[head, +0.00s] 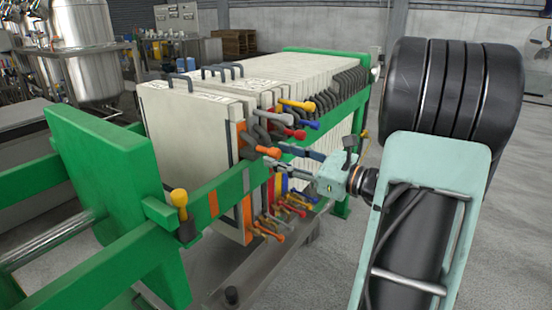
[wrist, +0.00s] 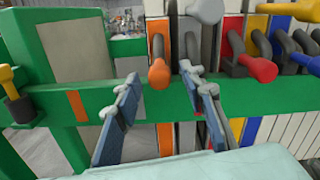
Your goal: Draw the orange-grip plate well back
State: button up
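The orange-grip plate (head: 185,130) is the frontmost pale plate of the stack, standing upright with an orange strip on its edge. Its orange grip (head: 268,151) sticks out over the green side rail. In the wrist view the orange grip (wrist: 160,75) hangs in front of its orange strip, between and slightly beyond my fingertips. My gripper (wrist: 165,82) is open, with one blue finger on each side of the grip; I see no contact. In the head view my gripper (head: 272,160) reaches in from the right, close to the grip. A grey grip stands directly right of it.
Plates with grey, red, yellow and blue grips are packed right behind; a red grip (wrist: 262,70) is nearby. A yellow-topped lever (head: 179,198) stands on the rail (head: 225,190). Free room lies between the front plate and the green end block (head: 105,170). Lower grips project below the rail.

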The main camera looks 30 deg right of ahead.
jog(key=shift+x, duration=0.85)
jog(key=shift+c, duration=0.4)
grip_shut()
